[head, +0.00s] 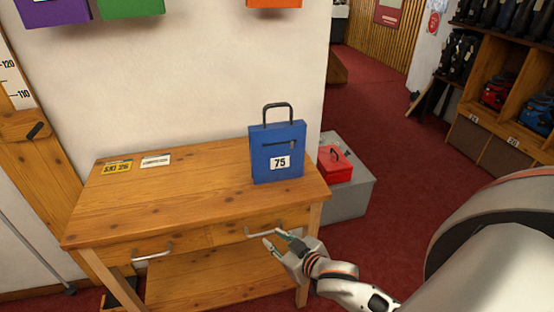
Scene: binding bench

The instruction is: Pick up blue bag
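The blue bag (262,168) stands upright on the right part of the wooden table (190,199). It has a dark handle on top, a dark zip line and a white label reading 75. My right gripper (271,238) is in front of the table's front edge, below and apart from the bag, by the right drawer handle. Its fingertips are spread and nothing shows between them. My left gripper is not in the picture.
A yellow tag (117,167) and a white card (156,161) lie at the table's back left. A red box (334,164) sits on a grey chest (347,195) right of the table. Shelves (505,90) with boots stand at the far right. The table's middle is clear.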

